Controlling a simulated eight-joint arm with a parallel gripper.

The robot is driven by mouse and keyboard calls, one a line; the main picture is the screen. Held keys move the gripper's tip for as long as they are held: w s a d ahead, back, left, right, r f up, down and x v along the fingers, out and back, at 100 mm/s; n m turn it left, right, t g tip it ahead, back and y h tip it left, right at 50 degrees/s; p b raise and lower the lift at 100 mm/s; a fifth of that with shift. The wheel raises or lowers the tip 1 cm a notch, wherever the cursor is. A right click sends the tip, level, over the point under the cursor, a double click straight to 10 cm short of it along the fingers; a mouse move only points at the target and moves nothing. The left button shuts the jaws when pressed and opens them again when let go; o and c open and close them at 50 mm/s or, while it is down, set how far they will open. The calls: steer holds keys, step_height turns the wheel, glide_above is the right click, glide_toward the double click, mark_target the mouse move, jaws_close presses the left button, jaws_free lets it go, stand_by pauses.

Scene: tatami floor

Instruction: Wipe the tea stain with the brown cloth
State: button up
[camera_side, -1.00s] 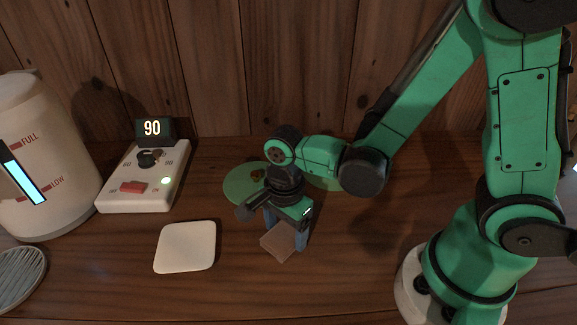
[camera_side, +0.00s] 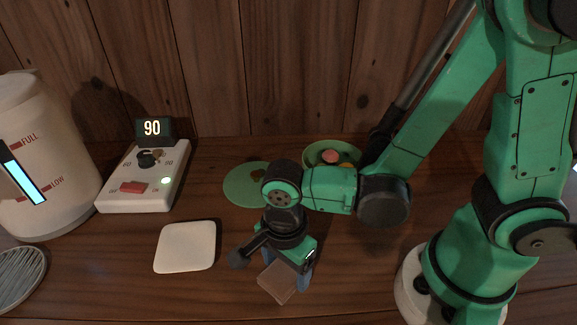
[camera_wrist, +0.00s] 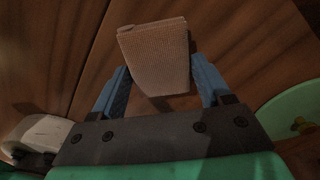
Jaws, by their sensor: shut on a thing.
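The brown cloth (camera_side: 278,283) is a small folded block low in the middle of the side view. My gripper (camera_side: 289,275) points down at it, with its blue fingers on either side. In the wrist view the ribbed cloth (camera_wrist: 157,58) sits between the two blue fingers of my gripper (camera_wrist: 160,80), which is shut on it. The cloth is at or close to the wooden surface; I cannot tell whether it touches. I cannot make out a tea stain in either view; my arm and gripper hide part of the wood.
A green plate (camera_side: 238,190) lies behind my gripper, partly hidden by my arm. A green bowl (camera_side: 313,148) with round coloured pieces stands further back. A white square coaster (camera_side: 185,247), a control box (camera_side: 125,190) and a white kettle (camera_side: 50,150) stand to the left.

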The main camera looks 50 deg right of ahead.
steer(key=shift+w+d, duration=2.9)
steer(key=shift+d, duration=0.2)
steer(key=shift+w+d+r, duration=0.1)
steer(key=shift+d+r, duration=0.1)
steer(key=shift+r, duration=0.05)
step_height(320, 180, up, 8)
steer(key=shift+f, duration=0.15)
